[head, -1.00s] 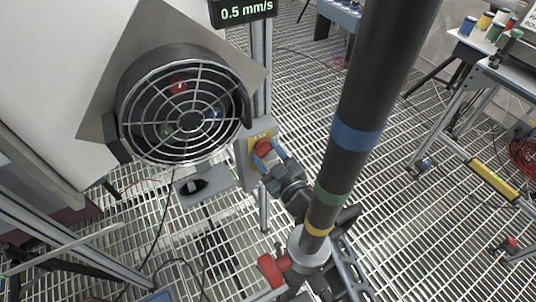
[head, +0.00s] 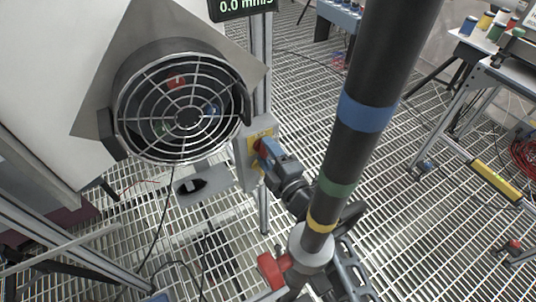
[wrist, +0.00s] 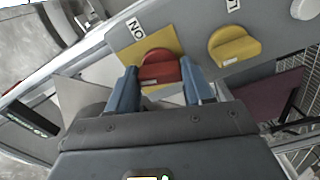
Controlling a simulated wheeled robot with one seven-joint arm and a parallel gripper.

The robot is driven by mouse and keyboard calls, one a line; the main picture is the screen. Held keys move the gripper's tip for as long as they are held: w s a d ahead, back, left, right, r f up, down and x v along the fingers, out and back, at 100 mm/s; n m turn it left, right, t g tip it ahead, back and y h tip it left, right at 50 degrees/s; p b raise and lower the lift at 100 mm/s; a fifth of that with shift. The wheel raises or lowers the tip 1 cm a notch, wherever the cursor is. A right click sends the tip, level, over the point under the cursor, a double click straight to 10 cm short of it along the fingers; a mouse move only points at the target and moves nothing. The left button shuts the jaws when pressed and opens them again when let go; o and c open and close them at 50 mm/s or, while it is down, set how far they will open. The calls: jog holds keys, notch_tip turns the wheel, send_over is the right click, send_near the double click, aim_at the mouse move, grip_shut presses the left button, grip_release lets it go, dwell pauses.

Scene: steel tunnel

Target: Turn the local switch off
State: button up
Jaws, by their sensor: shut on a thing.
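The local switch is a red rotary knob (head: 258,146) on a yellow plate (head: 263,133), fixed to a grey box on a post beside the fan. My gripper (head: 268,153) reaches it from the lower right and partly hides it. In the wrist view the red knob (wrist: 161,70) sits between the two blue fingers of my gripper (wrist: 160,80), which are shut on it. An "ON" label (wrist: 135,29) shows beside the yellow plate (wrist: 170,37). The knob's exact pointing is hard to tell.
A caged fan (head: 183,108) is left of the switch, under a display (head: 240,6) reading 0.0 mm/s. A yellow knob (wrist: 233,46) is beside the red one. A dark pipe (head: 365,105) with coloured bands crosses the front. A bench (head: 500,65) stands right. The grating floor between is mostly clear.

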jog(key=shift+f+n+b, duration=0.1)
jog(key=shift+n+b, duration=0.2)
jog(key=shift+n, duration=1.1)
jog(key=o, duration=1)
jog(key=shift+o, duration=0.2)
jog(key=p+v, duration=0.1)
jog(key=v, duration=0.6)
jog(key=shift+s+d+p, duration=0.25)
jog(key=shift+s+p, duration=0.05)
jog(key=shift+s, duration=0.05)
jog(key=shift+s, duration=0.1)
jog(key=s+d+r+m+h, duration=0.25)
jog(key=s+d+m, duration=0.35)
jog(key=s, duration=0.5)
jog(key=s+d+r+m+t+h, duration=0.1)
jog(key=s+d+r+m+h, duration=0.15)
jog(key=s+d+m, duration=0.55)
jog(key=s+d+r+m+h, duration=0.25)
jog(key=s+m, duration=0.25)
jog(key=s, duration=0.8)
jog(key=s+d+r+m+g+h, duration=0.1)
jog(key=s+d+r+m+h, duration=0.1)
jog(key=s+d+r+m, duration=0.2)
jog(key=s+r+m, duration=0.1)
jog(key=s+r, duration=0.2)
jog(key=shift+s+d+r+m, duration=0.2)
jog(key=shift+s+d+m, duration=0.05)
jog(key=shift+s+m, duration=0.05)
